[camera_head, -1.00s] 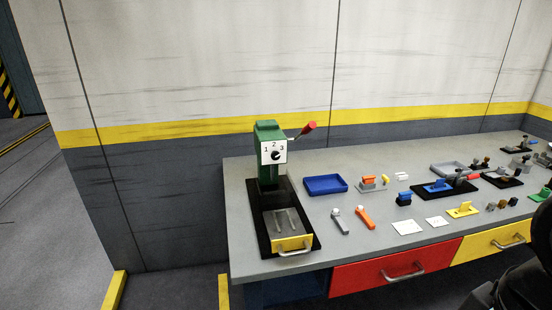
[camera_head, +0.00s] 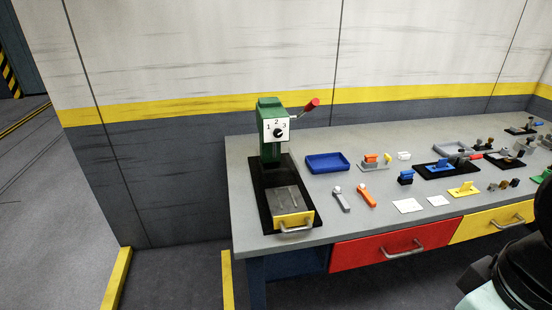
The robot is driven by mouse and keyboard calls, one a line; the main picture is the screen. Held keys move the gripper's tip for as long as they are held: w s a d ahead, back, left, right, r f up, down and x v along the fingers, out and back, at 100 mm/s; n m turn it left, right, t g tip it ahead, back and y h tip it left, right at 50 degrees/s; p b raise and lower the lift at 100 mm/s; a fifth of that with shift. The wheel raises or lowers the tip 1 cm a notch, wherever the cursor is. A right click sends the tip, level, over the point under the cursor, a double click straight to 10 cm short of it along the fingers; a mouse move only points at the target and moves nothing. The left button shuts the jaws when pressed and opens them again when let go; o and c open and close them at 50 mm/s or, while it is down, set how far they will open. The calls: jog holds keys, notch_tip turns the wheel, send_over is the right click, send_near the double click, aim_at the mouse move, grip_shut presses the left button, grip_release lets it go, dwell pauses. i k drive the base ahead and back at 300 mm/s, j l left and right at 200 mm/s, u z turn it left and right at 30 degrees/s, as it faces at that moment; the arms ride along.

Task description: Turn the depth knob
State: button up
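The depth knob (camera_head: 278,132) is a small black dial on a white plate marked 1, 2 and 3. The plate is on the front of a green press (camera_head: 268,118) at the left end of the grey bench. The knob's exact setting is too small to tell for sure. The press has a red-tipped lever (camera_head: 312,104) on its right side. Part of my arm shows dark at the lower right edge, well away from the knob. My gripper itself is not in view.
The grey bench (camera_head: 240,165) carries a blue tray (camera_head: 327,163), orange and grey handled tools, white cards and several fixtures. Below are a red drawer (camera_head: 370,252) and a yellow drawer (camera_head: 495,236). Floor is clear at left.

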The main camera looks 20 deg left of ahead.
aim_at(277, 133)
jog(key=j, duration=0.65)
jog(key=i+j+z, duration=0.15)
jog(key=j, duration=0.55)
